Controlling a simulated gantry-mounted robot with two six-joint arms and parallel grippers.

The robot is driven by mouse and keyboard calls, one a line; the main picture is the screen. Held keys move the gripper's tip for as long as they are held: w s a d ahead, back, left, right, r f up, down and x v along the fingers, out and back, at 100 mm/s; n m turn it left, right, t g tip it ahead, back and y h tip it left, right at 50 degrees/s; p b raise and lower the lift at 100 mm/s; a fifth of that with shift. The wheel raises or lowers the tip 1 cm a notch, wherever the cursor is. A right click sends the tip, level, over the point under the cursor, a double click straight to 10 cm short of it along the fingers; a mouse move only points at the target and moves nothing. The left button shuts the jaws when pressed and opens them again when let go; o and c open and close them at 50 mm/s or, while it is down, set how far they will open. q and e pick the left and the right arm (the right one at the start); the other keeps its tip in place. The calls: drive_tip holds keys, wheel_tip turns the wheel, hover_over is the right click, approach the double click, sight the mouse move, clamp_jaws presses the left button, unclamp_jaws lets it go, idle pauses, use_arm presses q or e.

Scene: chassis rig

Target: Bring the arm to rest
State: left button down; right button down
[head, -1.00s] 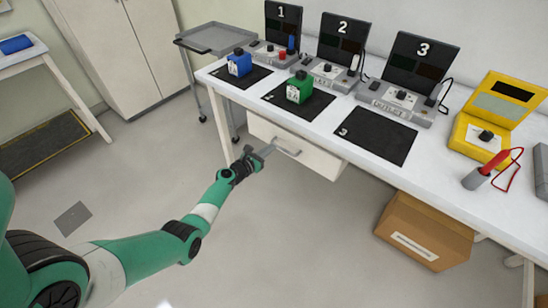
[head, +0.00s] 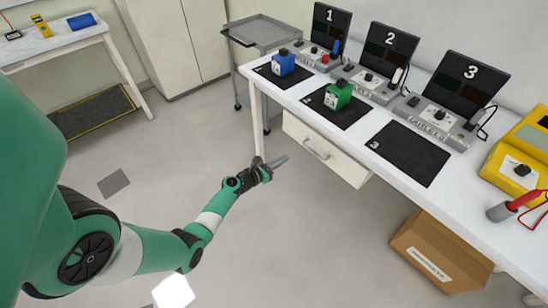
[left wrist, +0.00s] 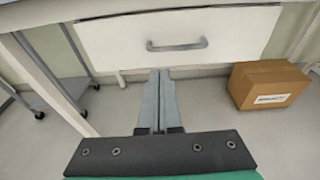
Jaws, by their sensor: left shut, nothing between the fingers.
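My left gripper (head: 279,162) is shut and empty, in the air in front of the white workbench and to the left of its drawer (head: 325,149) in the head view. In the left wrist view its two fingers (left wrist: 160,75) lie together, pointing toward the drawer front (left wrist: 210,35) and below its handle (left wrist: 177,46). The drawer looks closed. The fingers appear apart from the handle. My right gripper shows in neither view.
The bench top bears a blue box (head: 283,63) on mat 1, a green box (head: 338,95) on mat 2 and an empty mat 3 (head: 408,153). A cardboard box (head: 440,252) stands under the bench. A grey cart (head: 263,32) stands behind. Floor around the arm is clear.

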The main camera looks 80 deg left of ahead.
use_arm(q)
drive_tip(key=v, duration=0.3)
drive_tip(key=shift+s+d+p, duration=0.15)
drive_tip(key=shift+s+p, duration=0.1)
drive_tip(key=shift+p, duration=0.1)
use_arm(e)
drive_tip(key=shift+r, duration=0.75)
use_arm(q)
drive_tip(key=shift+r, duration=0.1)
